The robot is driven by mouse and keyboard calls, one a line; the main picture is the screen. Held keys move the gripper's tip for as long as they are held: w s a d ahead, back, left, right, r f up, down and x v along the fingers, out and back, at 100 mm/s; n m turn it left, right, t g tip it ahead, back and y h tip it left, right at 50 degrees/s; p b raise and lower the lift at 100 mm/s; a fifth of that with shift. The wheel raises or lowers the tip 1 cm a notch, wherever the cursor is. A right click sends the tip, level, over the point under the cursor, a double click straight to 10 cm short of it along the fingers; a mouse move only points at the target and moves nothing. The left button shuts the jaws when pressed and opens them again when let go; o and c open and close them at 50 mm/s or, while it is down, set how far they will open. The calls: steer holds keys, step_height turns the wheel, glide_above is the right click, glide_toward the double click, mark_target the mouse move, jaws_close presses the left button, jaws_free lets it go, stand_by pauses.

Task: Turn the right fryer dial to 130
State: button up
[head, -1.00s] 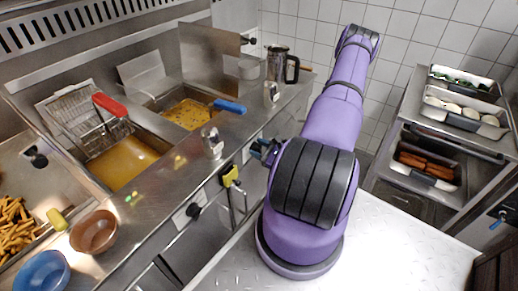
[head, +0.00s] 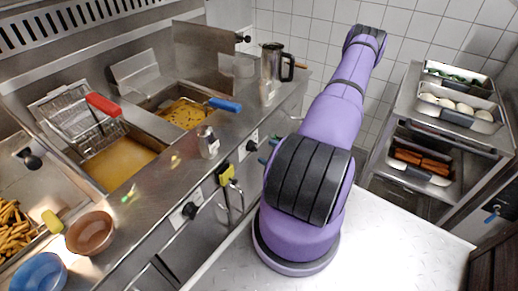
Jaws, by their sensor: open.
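The right fryer dial (head: 251,145) is a black knob on a pale plate on the steel front panel, below the right fryer. Its number marks are too small to read. The left fryer dial (head: 190,210) is a similar black knob farther left on the panel. My gripper (head: 267,151) is mostly hidden behind my purple arm. Only two bluish fingertips show, apart from each other, just right of the right dial. It looks open and empty, and I cannot tell whether it touches the dial.
A yellow-headed tool (head: 226,174) hangs on the panel left of the right dial. A metal shaker (head: 208,142) and a steel jug (head: 271,75) stand on the counter above. Bowls (head: 91,233) sit at the left. A tray rack (head: 445,130) stands right.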

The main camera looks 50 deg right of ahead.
steer(key=shift+s+d, duration=0.15)
steer(key=shift+s, duration=2.15)
steer(key=w+a+r+n+g+y, duration=0.35)
steer(key=r+n+g, duration=0.2)
steer(key=r, duration=0.25)
steer(key=w+a+r+n+g+y, duration=0.3)
steer(key=a+r+n+g+y, duration=0.15)
steer(key=r+n, duration=0.35)
steer(key=w+a+r+n+g+y, duration=0.3)
steer(key=a+r+n+g+y, duration=0.15)
steer(key=r, duration=0.45)
steer(key=s+a+r+n+h, duration=0.3)
steer(key=a+r+n+h, duration=0.1)
steer(key=r, duration=0.3)
steer(key=s+a+r+n+t+h, duration=0.1)
steer(key=s+a+r+n+h, duration=0.3)
steer(key=r, duration=0.4)
steer(key=s+a+r+n+t+h, duration=0.1)
steer(key=s+a+r+n+h, duration=0.2)
steer(key=a+r+n+h, duration=0.2)
step_height(320, 180, up, 3)
steer(key=shift+s+a+r+h, duration=0.15)
steer(key=shift+a+h, duration=0.2)
steer(key=shift+a, duration=0.3)
